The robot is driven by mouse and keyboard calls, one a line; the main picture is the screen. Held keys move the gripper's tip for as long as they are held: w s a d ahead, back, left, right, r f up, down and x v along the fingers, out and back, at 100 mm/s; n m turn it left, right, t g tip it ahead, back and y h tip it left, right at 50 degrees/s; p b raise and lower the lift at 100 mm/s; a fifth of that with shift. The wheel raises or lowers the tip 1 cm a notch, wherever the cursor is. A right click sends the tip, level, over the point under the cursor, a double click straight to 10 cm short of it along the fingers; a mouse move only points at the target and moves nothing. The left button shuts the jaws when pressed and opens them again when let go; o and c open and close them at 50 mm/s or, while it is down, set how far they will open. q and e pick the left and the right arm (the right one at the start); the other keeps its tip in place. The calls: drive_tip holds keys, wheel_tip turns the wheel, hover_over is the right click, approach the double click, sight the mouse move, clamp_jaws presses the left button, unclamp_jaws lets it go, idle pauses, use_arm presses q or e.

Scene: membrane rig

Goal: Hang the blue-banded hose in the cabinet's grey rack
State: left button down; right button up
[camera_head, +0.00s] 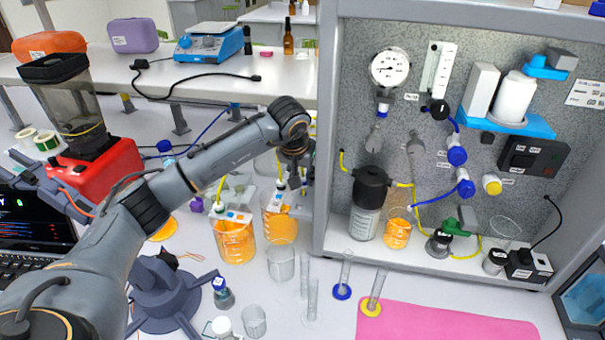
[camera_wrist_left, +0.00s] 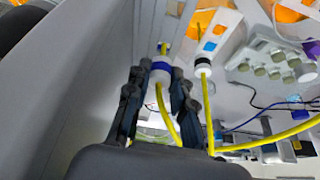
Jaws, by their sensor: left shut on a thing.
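My left gripper (camera_head: 298,172) is beside the cabinet's (camera_head: 328,200) left wall, above the orange beakers. In the left wrist view its fingers (camera_wrist_left: 158,82) are shut on the white end piece of the blue-banded hose (camera_wrist_left: 161,72). The blue band shows between the fingers, and yellow tubing curves down from it. A similar white end piece with a black band (camera_wrist_left: 203,68) is just right of the fingers, apart from them. On the cabinet's back wall are small grey holders (camera_head: 415,146); I cannot tell whether they are the grey rack. My right gripper is not in view.
Beakers of orange liquid (camera_head: 236,244) stand below my left arm. An empty beaker (camera_head: 281,264) and slim cylinders (camera_head: 344,276) stand before the cabinet. A dark-capped bottle (camera_head: 368,210) and an orange beaker (camera_head: 397,235) stand inside.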

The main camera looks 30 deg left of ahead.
use_arm(q)
drive_tip(key=shift+f+b, duration=0.5)
drive_tip(key=shift+f, duration=0.7)
drive_tip(key=shift+f+b, duration=0.2)
drive_tip(key=shift+b, duration=0.1)
drive_tip(key=c, duration=1.1)
unclamp_jaws()
drive_tip(key=v, duration=1.2)
drive_tip(key=shift+s+f, duration=0.1)
